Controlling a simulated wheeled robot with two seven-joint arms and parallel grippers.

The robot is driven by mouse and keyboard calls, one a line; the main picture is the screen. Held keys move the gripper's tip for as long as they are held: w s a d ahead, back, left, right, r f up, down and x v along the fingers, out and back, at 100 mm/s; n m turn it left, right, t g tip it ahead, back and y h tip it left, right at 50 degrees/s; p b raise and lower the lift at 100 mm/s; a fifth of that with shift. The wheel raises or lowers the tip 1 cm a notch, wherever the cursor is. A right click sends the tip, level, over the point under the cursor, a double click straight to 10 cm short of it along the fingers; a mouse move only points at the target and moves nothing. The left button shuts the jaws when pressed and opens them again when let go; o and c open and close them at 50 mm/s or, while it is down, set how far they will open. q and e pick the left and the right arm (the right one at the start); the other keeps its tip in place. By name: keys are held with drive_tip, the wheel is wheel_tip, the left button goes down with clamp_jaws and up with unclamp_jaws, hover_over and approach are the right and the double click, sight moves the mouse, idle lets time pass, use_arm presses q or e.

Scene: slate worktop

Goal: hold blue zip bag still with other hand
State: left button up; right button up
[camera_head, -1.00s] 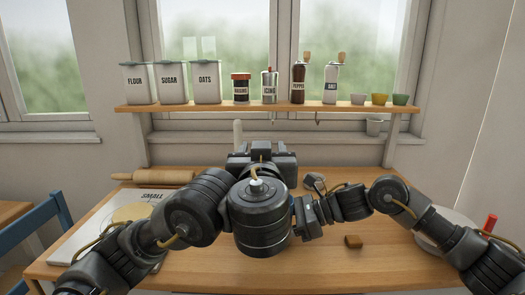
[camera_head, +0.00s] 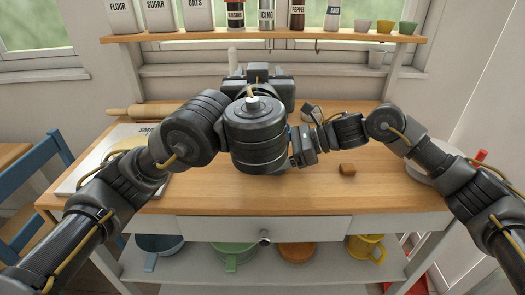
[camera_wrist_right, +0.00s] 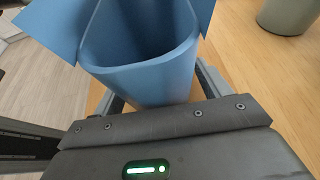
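The blue zip bag (camera_wrist_right: 148,70) fills the top middle of the right wrist view. It stands open toward the camera with its side flaps spread. The two fingers of my right gripper (camera_wrist_right: 158,97) lie on either side of it; whether they press on it I cannot tell. In the head view, my right gripper (camera_head: 300,145) is beside my left arm's thick links, which hide most or all of the bag. My left gripper (camera_head: 260,78) shows only as a dark body beyond those links; its fingers are hidden.
A pale plate (camera_head: 418,172) is at right. A shelf (camera_head: 250,37) with jars and cups spans the back. The front worktop is clear.

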drive_tip(key=v, duration=1.2)
drive_tip(key=shift+f, duration=0.1)
